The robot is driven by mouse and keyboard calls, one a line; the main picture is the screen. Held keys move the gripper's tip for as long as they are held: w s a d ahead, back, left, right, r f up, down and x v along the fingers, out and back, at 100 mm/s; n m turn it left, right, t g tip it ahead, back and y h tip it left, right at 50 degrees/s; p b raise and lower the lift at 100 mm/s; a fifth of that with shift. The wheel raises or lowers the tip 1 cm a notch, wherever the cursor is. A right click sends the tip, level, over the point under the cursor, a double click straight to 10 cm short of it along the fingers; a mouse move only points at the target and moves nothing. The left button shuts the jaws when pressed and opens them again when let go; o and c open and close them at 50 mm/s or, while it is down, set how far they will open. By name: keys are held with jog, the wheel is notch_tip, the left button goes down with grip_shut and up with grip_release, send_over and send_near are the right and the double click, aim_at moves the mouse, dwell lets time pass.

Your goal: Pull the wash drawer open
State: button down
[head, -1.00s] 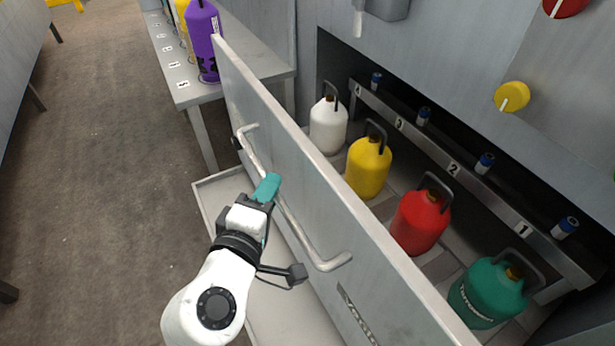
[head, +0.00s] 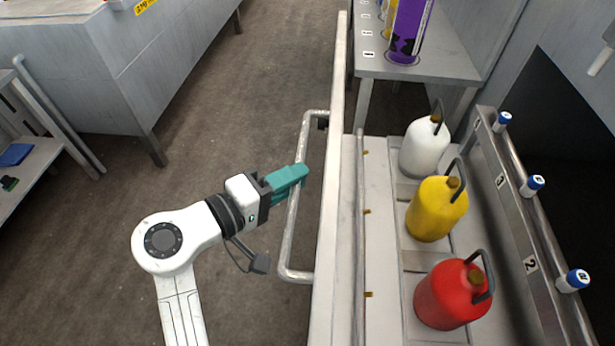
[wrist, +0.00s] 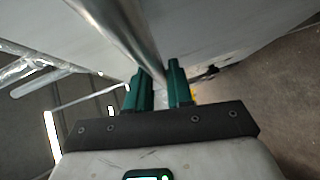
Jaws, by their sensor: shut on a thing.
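The wash drawer stands out from the grey cabinet, its tall pale front panel (head: 333,200) running up the head view. A long metal bar handle (head: 295,235) is on the panel's outer side. My gripper (head: 297,176) comes from the left, and its teal fingers are shut on the handle about midway along. In the wrist view the handle (wrist: 118,35) runs down between the two fingers (wrist: 159,88). Inside are a white canister (head: 424,148), a yellow canister (head: 435,210) and a red canister (head: 447,297), upright. A bare strip of drawer floor (head: 385,250) shows beside them.
A numbered rail (head: 515,215) with blue-capped fittings runs behind the canisters. A grey table (head: 440,68) with a purple cylinder (head: 408,30) stands beyond the drawer. A grey bench (head: 150,70) and shelf (head: 25,170) are at left. Open floor (head: 220,110) lies between.

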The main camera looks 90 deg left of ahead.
jog(key=shift+s+f, duration=0.1)
jog(key=shift+s, duration=0.15)
jog(key=c, duration=1.1)
grip_release()
jog(key=v, duration=1)
jog(key=shift+s+d, duration=0.25)
jog(key=shift+s, duration=0.05)
